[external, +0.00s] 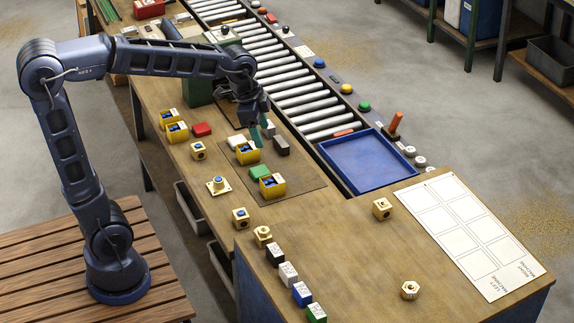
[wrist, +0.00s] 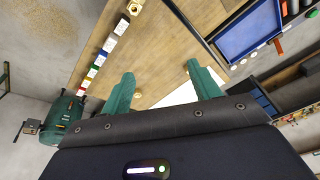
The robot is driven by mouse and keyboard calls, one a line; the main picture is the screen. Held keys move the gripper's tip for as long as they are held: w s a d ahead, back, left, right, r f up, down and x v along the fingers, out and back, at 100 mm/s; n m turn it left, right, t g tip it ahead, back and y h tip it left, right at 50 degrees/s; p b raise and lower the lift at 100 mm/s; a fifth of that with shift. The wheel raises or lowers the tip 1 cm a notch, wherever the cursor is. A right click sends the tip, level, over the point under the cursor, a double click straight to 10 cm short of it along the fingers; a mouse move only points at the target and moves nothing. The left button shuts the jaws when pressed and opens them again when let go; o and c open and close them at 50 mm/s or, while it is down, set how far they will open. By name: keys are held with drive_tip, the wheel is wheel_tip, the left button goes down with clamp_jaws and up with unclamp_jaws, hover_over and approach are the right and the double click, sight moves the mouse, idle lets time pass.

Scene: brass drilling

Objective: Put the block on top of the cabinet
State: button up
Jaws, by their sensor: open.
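My gripper (external: 261,128) is open over the workbench mat, its green fingers pointing down near the small blocks. In the wrist view the fingers (wrist: 159,73) are apart with nothing between them. Near it on the mat are a white block (external: 236,142), a dark block (external: 281,146), a green block (external: 259,172) and a grey block (external: 269,129), partly hidden by the fingers. A red block (external: 201,129) lies left of the mat. I cannot tell which block is meant. A blue-sided unit (external: 252,287) with a wooden top at the front may be the cabinet.
Yellow bins (external: 272,187) with blue contents stand on and beside the mat. A blue tray (external: 362,163) sits at the roller conveyor's (external: 300,92) end. Coloured blocks (external: 288,273) line the front unit's left edge. Brass parts (external: 382,208) and a white chart (external: 468,228) lie on its top, with bare wood between.

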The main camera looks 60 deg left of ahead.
drive_tip(key=s+a+f+n+t, duration=0.1)
drive_tip(key=s+a+f+n, duration=0.2)
drive_tip(key=s, duration=1.8)
drive_tip(key=n, duration=0.3)
drive_tip(key=shift+s+a+f+n+t+y, duration=0.2)
drive_tip(key=shift+n+t+y, duration=0.1)
drive_tip(key=shift+n+t, duration=0.1)
